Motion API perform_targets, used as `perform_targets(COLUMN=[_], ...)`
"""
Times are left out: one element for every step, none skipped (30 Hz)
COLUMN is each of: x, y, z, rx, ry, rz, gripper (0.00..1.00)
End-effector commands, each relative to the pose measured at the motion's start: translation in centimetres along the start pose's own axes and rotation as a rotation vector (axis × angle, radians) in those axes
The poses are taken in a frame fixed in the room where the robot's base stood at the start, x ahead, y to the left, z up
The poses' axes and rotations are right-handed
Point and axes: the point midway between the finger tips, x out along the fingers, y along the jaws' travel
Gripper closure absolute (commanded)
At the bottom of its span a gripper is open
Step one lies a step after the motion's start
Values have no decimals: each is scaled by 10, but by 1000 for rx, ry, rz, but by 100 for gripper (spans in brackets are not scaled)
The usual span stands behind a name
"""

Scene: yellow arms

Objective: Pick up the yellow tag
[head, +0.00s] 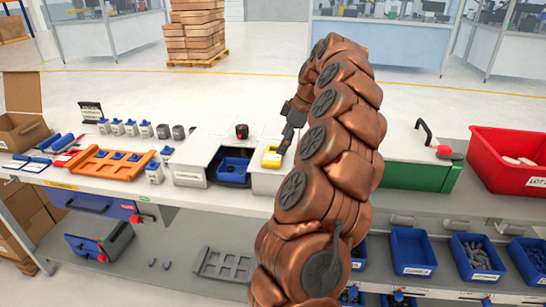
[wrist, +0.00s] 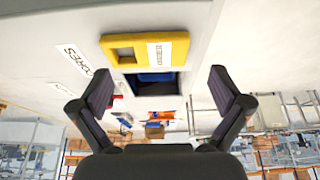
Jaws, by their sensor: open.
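The yellow tag (head: 271,158) lies on the white bench top, just right of the square opening with a blue bin in it. In the wrist view the yellow tag (wrist: 145,49) shows as a yellow block with a hole at one end and a white printed label. My gripper (head: 285,143) is close to the tag in the head view, and part of it is hidden by my arm. In the wrist view my gripper (wrist: 160,88) is open and empty. Its two fingers stand wide apart, with the tag beyond their tips, not between them.
A blue bin (head: 233,170) sits in the opening beside the tag. An orange tray (head: 108,163) and several small blue-topped parts stand to the left. A green box (head: 415,176) and a red crate (head: 500,165) stand on the right.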

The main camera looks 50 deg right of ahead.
Motion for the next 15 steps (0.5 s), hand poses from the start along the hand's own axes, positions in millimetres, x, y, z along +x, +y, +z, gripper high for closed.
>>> perform_targets(x=[1,2,4,5,7,10,12,14,18,21,24,29,33,36,41], y=[0,0,-1,-1,-1,-1,-1,-1,-1,-2,-2,-2,-2,-2,-2], z=[0,-1,-1,-2,-2,-3,-4,-4,-5,-6,-6,-7,-7,-7,-6], rx=[0,0,-1,-1,-1,-1,-1,-2,-1,-1,-1,-1,-1,0,0], ry=[0,0,0,0,0,0,0,1,0,0,0,0,0,-1,-1], rz=[-1,-2,-3,-3,-3,-2,-1,0,-2,-3,-4,-3,-3,-3,-3], gripper=[0,0,0,0,0,0,0,0,0,0,0,0,0,0,0])
